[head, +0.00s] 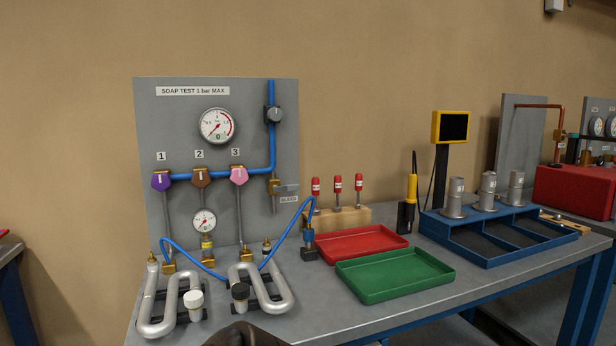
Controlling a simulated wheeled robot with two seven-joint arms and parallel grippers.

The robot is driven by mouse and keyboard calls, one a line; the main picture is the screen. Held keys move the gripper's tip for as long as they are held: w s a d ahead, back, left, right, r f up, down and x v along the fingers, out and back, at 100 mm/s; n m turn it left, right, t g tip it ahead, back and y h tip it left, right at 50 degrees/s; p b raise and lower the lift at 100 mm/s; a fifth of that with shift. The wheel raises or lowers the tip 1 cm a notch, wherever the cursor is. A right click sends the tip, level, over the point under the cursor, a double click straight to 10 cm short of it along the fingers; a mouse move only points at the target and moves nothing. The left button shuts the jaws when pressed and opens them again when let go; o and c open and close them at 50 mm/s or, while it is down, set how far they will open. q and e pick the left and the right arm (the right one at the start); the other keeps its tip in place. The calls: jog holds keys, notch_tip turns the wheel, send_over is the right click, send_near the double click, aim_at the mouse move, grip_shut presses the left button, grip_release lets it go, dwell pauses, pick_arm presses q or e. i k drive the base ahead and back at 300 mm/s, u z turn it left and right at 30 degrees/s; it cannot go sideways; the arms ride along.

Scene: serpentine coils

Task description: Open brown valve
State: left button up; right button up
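The brown valve (201,177) is a knob under the label 2 on the grey test panel (270,110). It sits on the blue pipe (225,171), between the purple valve (161,181) on its left and the pink valve (239,176) on its right. A white mark on the brown knob stands upright. Below it hangs a small round gauge (204,221). A larger gauge (217,126) is above it. Neither of my grippers can be made out in the head view, and nothing touches the brown valve.
Silver serpentine coils (160,315) and blue hoses (190,262) lie on the bench below the panel. A red tray (357,245), a green tray (395,275) and a blue rack (500,250) stand to the right. A dark rounded shape (246,335) shows at the bottom edge.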

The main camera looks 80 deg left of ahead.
aim_at(201, 178)
jog(key=i, duration=0.45)
jog(key=u, duration=1.1)
